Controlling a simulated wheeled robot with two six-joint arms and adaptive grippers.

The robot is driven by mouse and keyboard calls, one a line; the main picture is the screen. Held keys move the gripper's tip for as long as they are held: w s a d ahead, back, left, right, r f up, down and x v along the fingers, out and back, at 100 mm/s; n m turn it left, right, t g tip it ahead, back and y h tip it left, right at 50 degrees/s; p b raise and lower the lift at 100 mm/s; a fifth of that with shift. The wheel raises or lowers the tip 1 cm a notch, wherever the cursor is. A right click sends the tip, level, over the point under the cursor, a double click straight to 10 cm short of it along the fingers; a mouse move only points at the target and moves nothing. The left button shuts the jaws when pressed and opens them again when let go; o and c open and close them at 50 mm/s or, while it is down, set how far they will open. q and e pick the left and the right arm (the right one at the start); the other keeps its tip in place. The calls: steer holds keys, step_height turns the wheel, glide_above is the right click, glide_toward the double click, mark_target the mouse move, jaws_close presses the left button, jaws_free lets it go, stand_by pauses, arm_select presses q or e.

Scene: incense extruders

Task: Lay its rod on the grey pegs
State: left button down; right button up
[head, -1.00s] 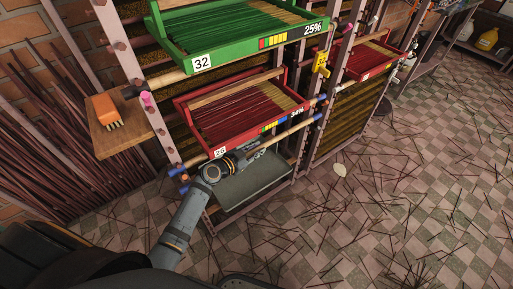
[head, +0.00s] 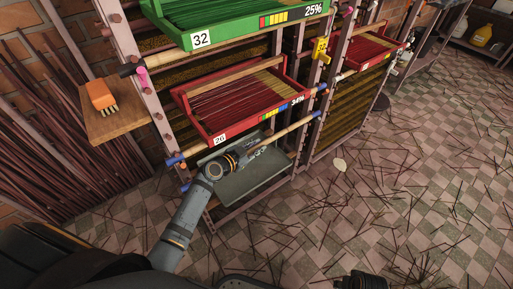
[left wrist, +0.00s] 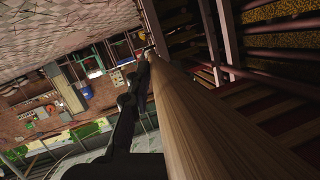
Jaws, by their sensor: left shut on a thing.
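My left gripper (head: 250,152) is shut on a pale wooden rod (head: 292,131) in front of the rack, just below the red tray marked 26 (head: 245,122). The rod slants up to the right, its right end close to a rack upright. In the left wrist view the rod (left wrist: 185,115) runs away from the camera toward the rack. Its left part is hidden by my gripper and arm. Blue pegs (head: 175,160) show on the left upright below the red tray. I cannot clearly make out grey pegs. A dark part at the bottom edge looks like my right gripper (head: 361,281), cut off.
A green tray marked 32 (head: 200,39) sits above the red one. An orange brush (head: 102,97) lies on a wooden shelf (head: 112,129) at the left. The tiled floor at right has scattered sticks.

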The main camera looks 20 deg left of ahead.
stand_by(0.3)
arm_select(q)
steer(key=c, duration=0.8)
jaws_free()
steer(key=s+d, duration=0.4)
steer(key=d, duration=0.1)
steer(key=s+d, duration=0.2)
steer(key=d, duration=0.1)
stand_by(0.5)
steer(key=shift+f, duration=0.1)
